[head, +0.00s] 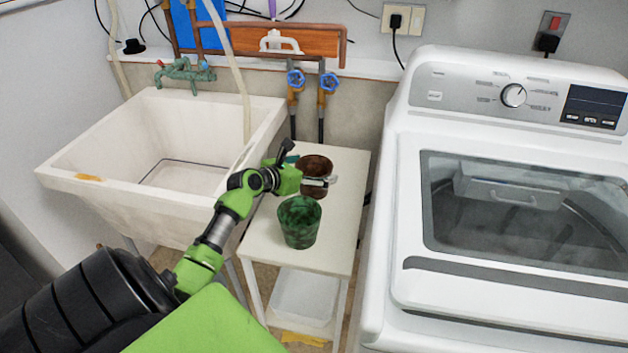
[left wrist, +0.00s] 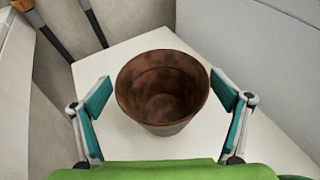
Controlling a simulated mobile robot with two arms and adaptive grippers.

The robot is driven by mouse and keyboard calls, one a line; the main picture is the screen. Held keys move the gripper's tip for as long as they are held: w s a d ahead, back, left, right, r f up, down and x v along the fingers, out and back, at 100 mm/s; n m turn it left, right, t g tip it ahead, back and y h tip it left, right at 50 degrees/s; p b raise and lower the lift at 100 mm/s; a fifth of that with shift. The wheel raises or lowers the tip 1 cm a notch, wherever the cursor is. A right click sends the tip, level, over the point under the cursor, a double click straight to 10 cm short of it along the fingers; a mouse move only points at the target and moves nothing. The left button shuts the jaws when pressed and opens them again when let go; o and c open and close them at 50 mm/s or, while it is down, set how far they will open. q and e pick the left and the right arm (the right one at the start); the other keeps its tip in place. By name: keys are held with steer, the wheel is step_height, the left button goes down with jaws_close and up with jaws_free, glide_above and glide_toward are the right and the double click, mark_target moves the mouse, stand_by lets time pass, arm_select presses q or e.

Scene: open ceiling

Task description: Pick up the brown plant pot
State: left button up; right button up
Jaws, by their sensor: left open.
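The brown plant pot (head: 314,168) stands upright on the small white table (head: 341,226), towards its back, in the head view. In the left wrist view the brown pot (left wrist: 162,92) is in the middle, empty, with its opening towards the camera. My left gripper (head: 318,182) is at the pot in the head view and hides part of it. In the left wrist view my left gripper (left wrist: 162,95) is open, with one teal finger pad on each side of the pot. My right gripper is not in view.
A green pot (head: 299,222) stands on the table in front of the brown pot. A white sink (head: 80,187) is on the left and a white washing machine (head: 400,200) on the right. Blue-handled valves (head: 328,83) are on the wall behind.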

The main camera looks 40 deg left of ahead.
arm_select(q)
steer(key=c, duration=1.2)
